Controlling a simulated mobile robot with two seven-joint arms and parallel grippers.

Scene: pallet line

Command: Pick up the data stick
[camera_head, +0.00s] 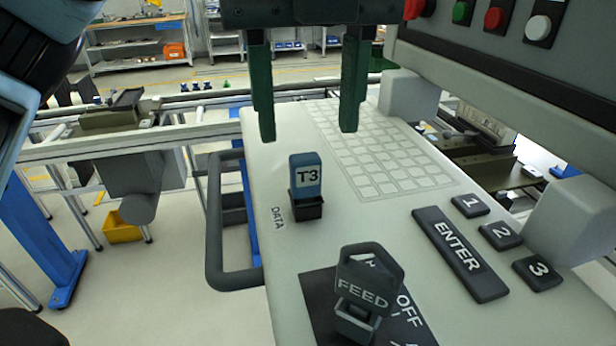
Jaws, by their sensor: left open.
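My right gripper is not in view.
A FEED switch (365,288) stands up in front of the stick. An ENTER key (458,253) and numbered keys (501,235) lie to the right. A printed key grid (375,155) is behind. A dark handle (215,225) runs along the left edge.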

